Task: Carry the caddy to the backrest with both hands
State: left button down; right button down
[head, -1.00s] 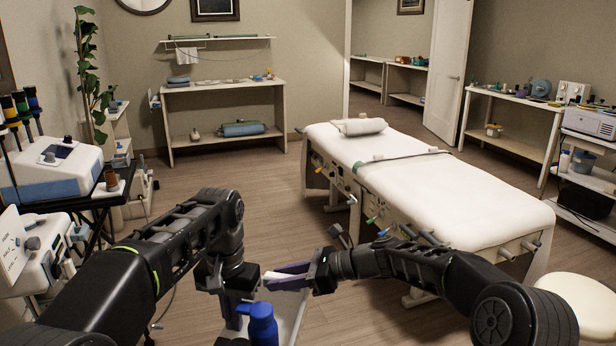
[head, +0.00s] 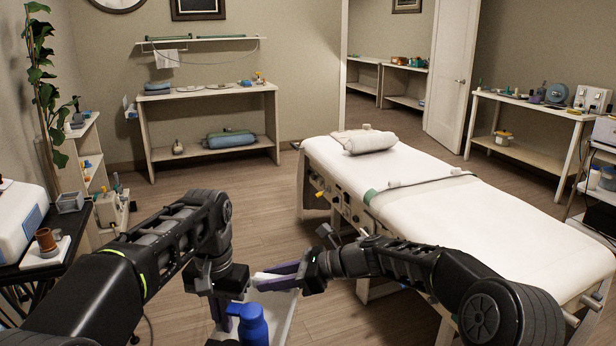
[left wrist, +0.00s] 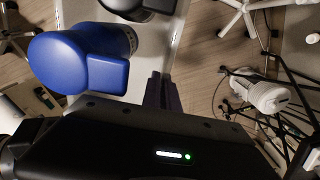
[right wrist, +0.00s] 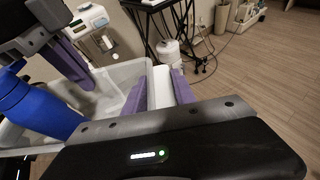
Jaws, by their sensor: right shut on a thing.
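The caddy (head: 287,318) is a pale open tray, partly hidden by my arms and cut off by the lower edge of the head view. Its wall also shows in the right wrist view (right wrist: 128,76). A blue bottle (head: 252,326) stands upright in it. My right gripper (head: 275,279) is shut on a white part of the caddy; its purple fingers show either side of it in the right wrist view (right wrist: 160,88). My left gripper (head: 222,315) has its purple fingers close together at the caddy's edge in the left wrist view (left wrist: 161,92); their grip is unclear. I cannot identify the backrest.
A white treatment table (head: 450,205) with a rolled towel (head: 368,141) lies ahead to the right. A dark cart (head: 30,275) with a white device is at the left. A shelf unit (head: 210,125) stands at the back wall. Wooden floor (head: 265,205) is clear between them.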

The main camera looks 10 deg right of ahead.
aim_at(483, 234)
jog(key=i, duration=3.8)
jog(key=z, duration=3.4)
